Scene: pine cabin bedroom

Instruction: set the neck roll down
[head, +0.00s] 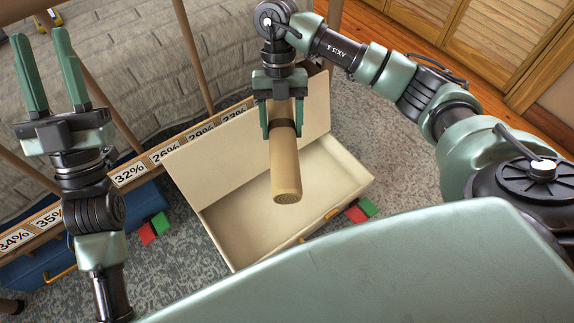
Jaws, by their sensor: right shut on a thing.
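The neck roll (286,175) is a tan cylinder with a darker band. My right gripper (282,130) is shut around its upper part, and the roll's lower end hangs free. It shows over the open cream drawer (235,240); the height between them is hard to tell. The part of the drawer that I can see inside is empty, and a flat cream panel (225,145) covers its far left part. My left gripper (42,42) is open and empty, upright at the left, in front of the bed.
A bed with a grey quilt (130,55) and wooden posts stands behind, its rail carrying percentage labels (130,172). A blue drawer (40,262) is at the left. Red and green blocks lie by both drawers (147,233) (356,214). Louvred doors (500,45) stand at the upper right.

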